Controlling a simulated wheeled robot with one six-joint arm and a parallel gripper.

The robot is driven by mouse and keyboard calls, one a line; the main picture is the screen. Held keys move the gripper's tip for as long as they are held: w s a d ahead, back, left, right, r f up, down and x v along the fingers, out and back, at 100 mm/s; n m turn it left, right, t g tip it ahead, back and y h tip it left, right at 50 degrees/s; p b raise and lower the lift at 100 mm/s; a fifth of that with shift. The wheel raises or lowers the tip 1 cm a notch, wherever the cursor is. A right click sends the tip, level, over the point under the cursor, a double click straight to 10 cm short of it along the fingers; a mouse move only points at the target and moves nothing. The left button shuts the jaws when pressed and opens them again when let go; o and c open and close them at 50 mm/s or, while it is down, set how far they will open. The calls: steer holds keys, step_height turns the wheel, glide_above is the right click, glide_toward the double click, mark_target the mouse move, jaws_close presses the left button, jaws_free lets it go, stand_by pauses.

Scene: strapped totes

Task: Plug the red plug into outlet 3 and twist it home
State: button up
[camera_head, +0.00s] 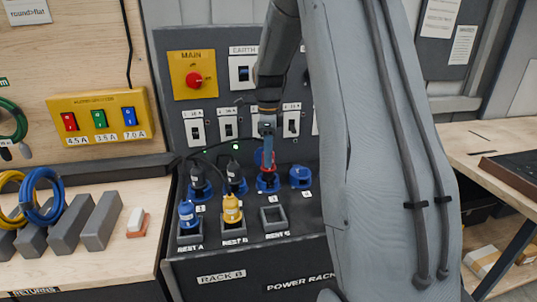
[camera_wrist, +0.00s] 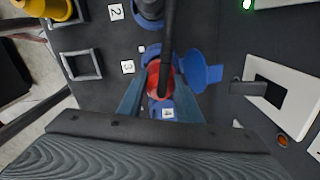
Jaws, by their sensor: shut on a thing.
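The red plug (camera_wrist: 158,82) is between the two blue fingers of my gripper (camera_wrist: 160,104), which is shut on it. A dark cable rises from the plug and hides part of it in the wrist view. In the head view my gripper (camera_head: 268,158) is at blue outlet 3 (camera_head: 268,187), with the red plug right at its mouth. I cannot tell how deep the plug sits or how it is turned. Outlet 3's blue lid (camera_wrist: 207,75) stands open beside the plug. The label 3 (camera_wrist: 127,67) is next to it.
Outlets 1 (camera_head: 198,193) and 2 (camera_head: 236,187) hold dark plugs. Outlet 4 (camera_head: 301,178) is close on the right. A blue plug (camera_head: 187,214) and a yellow plug (camera_head: 232,210) stand in rests; the third rest (camera_head: 273,226) is empty. A switch panel (camera_head: 195,133) rises behind.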

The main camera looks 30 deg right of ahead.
steer(key=shift+f+b, duration=0.6)
steer(key=shift+f, duration=1)
stand_by(0.7)
steer(key=shift+m+p, duration=0.35)
steer(key=shift+m, duration=1.05)
steer(key=shift+m, duration=0.8)
steer(key=shift+m+p, duration=0.3)
steer(key=shift+m, duration=0.4)
jaws_close()
steer(key=shift+m, duration=0.5)
steer(key=shift+a+m, duration=0.1)
steer(key=shift+m, duration=0.8)
